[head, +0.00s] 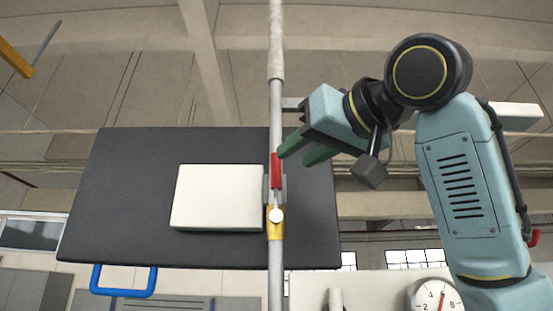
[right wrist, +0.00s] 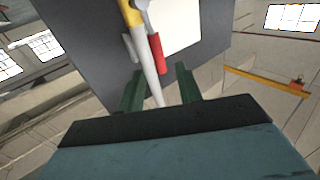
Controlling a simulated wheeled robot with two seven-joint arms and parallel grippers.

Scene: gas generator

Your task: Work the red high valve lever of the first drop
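The red valve lever (head: 277,170) lies along a grey vertical pipe (head: 276,112), just above a yellow valve body (head: 275,224). In the right wrist view, the red lever (right wrist: 156,50) shows ahead of the fingers, its end in line with the gap between them. My right gripper (head: 295,156) comes in from the right with dark green fingers, its nearer tip beside the lever's upper end. In the right wrist view, the right gripper (right wrist: 159,72) is open and empty. Whether a finger touches the lever I cannot tell. My left gripper is not in view.
A dark panel (head: 120,190) with a cream box (head: 217,197) stands behind the pipe. A blue handle (head: 124,291) is below it. A round gauge (head: 436,297) is at the bottom right. Another red lever (head: 534,239) shows at the right edge.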

